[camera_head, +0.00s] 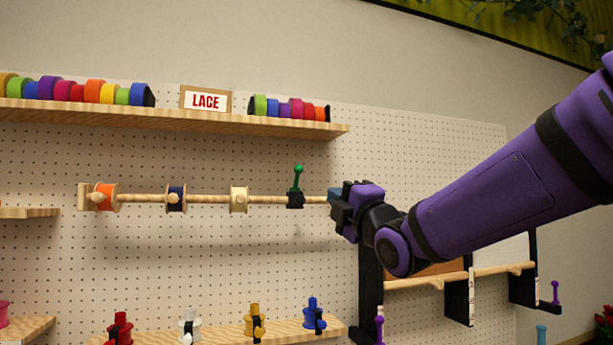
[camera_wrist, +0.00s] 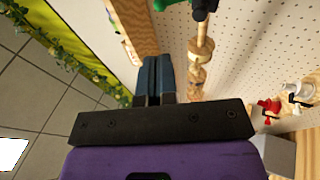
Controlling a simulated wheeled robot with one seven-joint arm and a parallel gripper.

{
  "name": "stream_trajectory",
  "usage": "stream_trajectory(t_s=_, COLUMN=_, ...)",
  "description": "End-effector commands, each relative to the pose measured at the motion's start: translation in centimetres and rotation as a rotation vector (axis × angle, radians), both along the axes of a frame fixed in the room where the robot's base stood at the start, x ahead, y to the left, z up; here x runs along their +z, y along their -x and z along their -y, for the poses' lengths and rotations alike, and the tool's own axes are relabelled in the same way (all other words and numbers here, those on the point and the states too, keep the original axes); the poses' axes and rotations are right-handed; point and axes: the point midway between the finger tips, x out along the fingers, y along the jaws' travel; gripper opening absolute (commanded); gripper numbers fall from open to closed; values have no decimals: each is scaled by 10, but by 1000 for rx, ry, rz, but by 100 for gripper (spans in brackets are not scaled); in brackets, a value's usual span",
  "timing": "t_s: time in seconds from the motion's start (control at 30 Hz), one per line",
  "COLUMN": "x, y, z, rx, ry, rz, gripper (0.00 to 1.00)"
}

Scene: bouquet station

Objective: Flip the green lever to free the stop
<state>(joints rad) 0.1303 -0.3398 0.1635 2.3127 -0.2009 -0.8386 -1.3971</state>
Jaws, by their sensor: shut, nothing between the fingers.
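The green lever (camera_head: 298,178) stands upright from a black stop block (camera_head: 295,199) near the right end of a wooden rod (camera_head: 210,199). In the wrist view the green lever (camera_wrist: 170,4) is cut off at the top edge, beside the black stop (camera_wrist: 204,8). My gripper (camera_head: 333,197) is at the rod's right end, a little right of the stop and apart from the lever. Its blue fingers (camera_wrist: 155,75) are closed together with nothing between them. Whether the fingers touch the rod's end cannot be told.
An orange spool (camera_head: 106,196), a dark blue spool (camera_head: 176,198) and a cream spool (camera_head: 239,199) sit on the rod. A shelf (camera_head: 200,121) with ribbon rolls and a LACE sign (camera_head: 206,101) runs above. Several small spools stand on a lower shelf (camera_head: 280,331). Pegboard lies behind.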

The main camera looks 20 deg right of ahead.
Motion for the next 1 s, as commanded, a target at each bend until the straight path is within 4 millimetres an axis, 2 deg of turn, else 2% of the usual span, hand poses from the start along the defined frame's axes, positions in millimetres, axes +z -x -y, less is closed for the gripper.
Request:
stream_trajectory(t_s=0.27, x=3, y=-7, z=-2, rx=1, ry=-2, rz=0, gripper=0)
stream_trajectory(t_s=0.37, x=8, y=-19, z=-4, rx=2, ry=-2, rz=-2, gripper=0)
stream_trajectory(t_s=0.8, x=39, y=-91, z=-20, rx=2, ry=-3, rz=-2, gripper=0)
stream_trajectory(t_s=1.0, x=50, y=-115, z=-25, rx=1, ry=-3, rz=-2, gripper=0)
